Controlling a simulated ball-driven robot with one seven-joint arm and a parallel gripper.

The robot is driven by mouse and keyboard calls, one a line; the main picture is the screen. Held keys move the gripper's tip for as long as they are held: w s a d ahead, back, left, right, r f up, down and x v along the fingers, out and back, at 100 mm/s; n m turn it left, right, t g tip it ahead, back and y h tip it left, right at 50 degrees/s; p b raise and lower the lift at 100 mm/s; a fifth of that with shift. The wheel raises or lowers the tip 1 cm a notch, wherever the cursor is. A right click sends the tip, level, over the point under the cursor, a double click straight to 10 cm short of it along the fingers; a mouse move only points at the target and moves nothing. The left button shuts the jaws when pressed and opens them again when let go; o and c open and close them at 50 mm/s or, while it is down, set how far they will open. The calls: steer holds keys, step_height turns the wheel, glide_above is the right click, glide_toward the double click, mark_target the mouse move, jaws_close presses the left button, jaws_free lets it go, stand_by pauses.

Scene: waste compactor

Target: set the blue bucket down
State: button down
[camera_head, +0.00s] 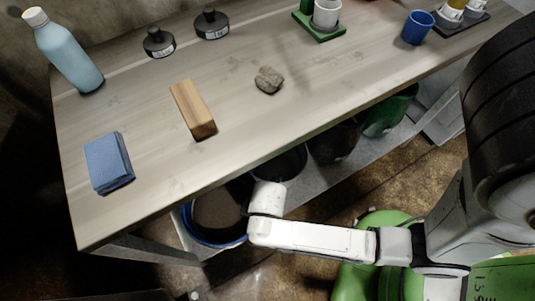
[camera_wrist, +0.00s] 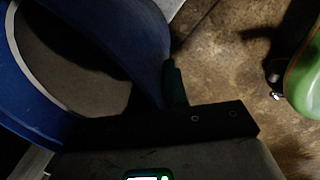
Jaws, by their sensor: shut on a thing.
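The blue bucket (camera_head: 199,235) is below the table's front edge in the head view, its opening facing up and its inside brownish-grey. Its blue wall and pale rim fill the upper left of the wrist view (camera_wrist: 115,35). My gripper (camera_wrist: 170,86) is shut on the bucket's wall at the rim. One green-tipped finger shows against the outside of the wall; the other finger is hidden. In the head view my white wrist covers the bucket's right side and the fingers are hidden. I cannot tell whether the bucket's bottom touches anything.
A low grey shelf (camera_head: 358,168) under the table (camera_head: 140,120) holds a black bucket (camera_head: 282,164), a brown bucket (camera_head: 334,141) and a green bucket (camera_head: 388,115), right of the blue one. A table leg (camera_head: 150,250) stands near the blue bucket. Brown floor (camera_wrist: 225,65) is open beside it.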

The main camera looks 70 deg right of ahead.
steer(key=b, duration=0.2)
glide_toward(227, 212)
steer(key=s+d+r, duration=0.2)
steer(key=s+r, duration=0.1)
steer(key=w+f+b, duration=0.1)
steer(key=w+f, duration=0.1)
steer(key=f, duration=0.1)
steer(key=w+f+b, duration=0.1)
steer(key=f, duration=0.1)
steer(key=shift+w+d+b, duration=0.1)
steer(key=shift+d+b, duration=0.2)
steer(key=shift+d, duration=0.1)
steer(key=shift+w+f, duration=0.2)
steer(key=shift+f, duration=0.05)
steer(key=shift+w+f+b, duration=0.15)
steer(key=shift+f+b, duration=0.7)
steer(key=shift+f, duration=0.7)
steer(key=c, duration=1.5)
jaws_free()
steer(key=shift+s+f, duration=0.2)
steer(key=shift+s, duration=0.1)
steer(key=o, duration=0.4)
steer(key=shift+c, duration=0.2)
